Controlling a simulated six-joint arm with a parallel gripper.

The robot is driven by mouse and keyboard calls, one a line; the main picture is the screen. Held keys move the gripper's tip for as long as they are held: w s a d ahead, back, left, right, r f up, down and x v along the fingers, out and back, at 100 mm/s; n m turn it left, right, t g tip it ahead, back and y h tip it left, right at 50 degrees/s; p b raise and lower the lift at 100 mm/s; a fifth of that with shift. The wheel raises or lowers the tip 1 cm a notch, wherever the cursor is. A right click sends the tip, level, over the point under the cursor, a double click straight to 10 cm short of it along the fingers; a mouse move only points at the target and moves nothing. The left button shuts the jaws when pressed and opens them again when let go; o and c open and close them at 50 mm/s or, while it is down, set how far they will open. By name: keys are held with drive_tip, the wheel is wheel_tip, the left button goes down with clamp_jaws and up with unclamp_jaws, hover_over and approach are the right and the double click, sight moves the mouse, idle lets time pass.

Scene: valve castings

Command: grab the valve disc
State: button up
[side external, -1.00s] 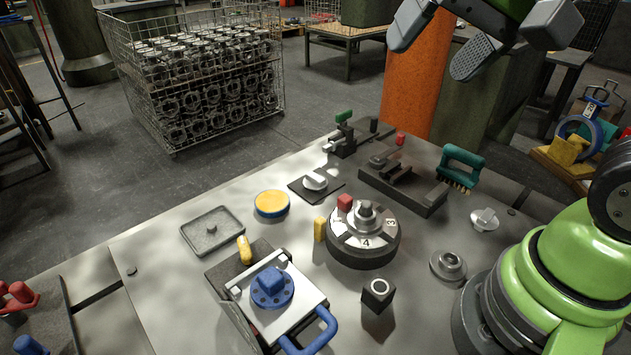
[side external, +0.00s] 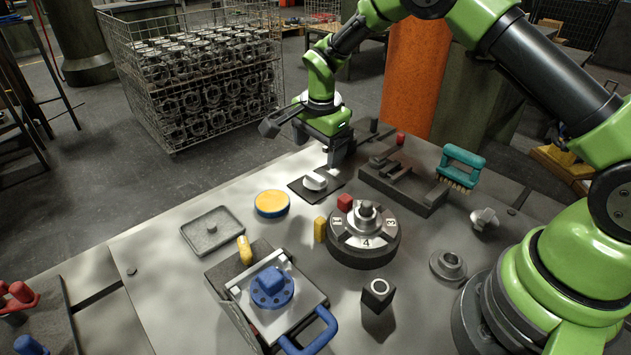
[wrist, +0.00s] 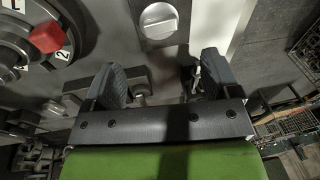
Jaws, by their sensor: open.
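A pale metal disc with a raised ridge (side external: 315,181) lies on a dark square pad (side external: 327,192) behind the rotary dial; it also shows at the top of the wrist view (wrist: 158,20). A similar pale ridged piece (side external: 484,217) stands at the right of the table. I cannot tell from looks alone which is the valve disc. My gripper (side external: 303,145) is open, above the table's far edge, behind the padded disc. In the wrist view its fingers (wrist: 162,82) are apart, and the disc is outside them, further up the picture.
The numbered dial (side external: 364,235) with a red block (side external: 345,202) stands in front of the pad. A dark slotted fixture (side external: 403,180) is to its right. A yellow-topped round tin (side external: 271,204) is to its left. A wire basket of castings (side external: 200,85) stands beyond the table.

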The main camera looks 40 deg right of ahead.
sight(316, 176)
drive_tip(key=f, duration=0.5)
drive_tip(key=w+f, duration=0.1)
drive_tip(key=f, duration=0.2)
drive_tip(key=shift+w+d+f, duration=0.1)
drive_tip(key=shift+d+f, duration=0.1)
drive_tip(key=shift+d, duration=0.05)
drive_tip(key=c, duration=1.1)
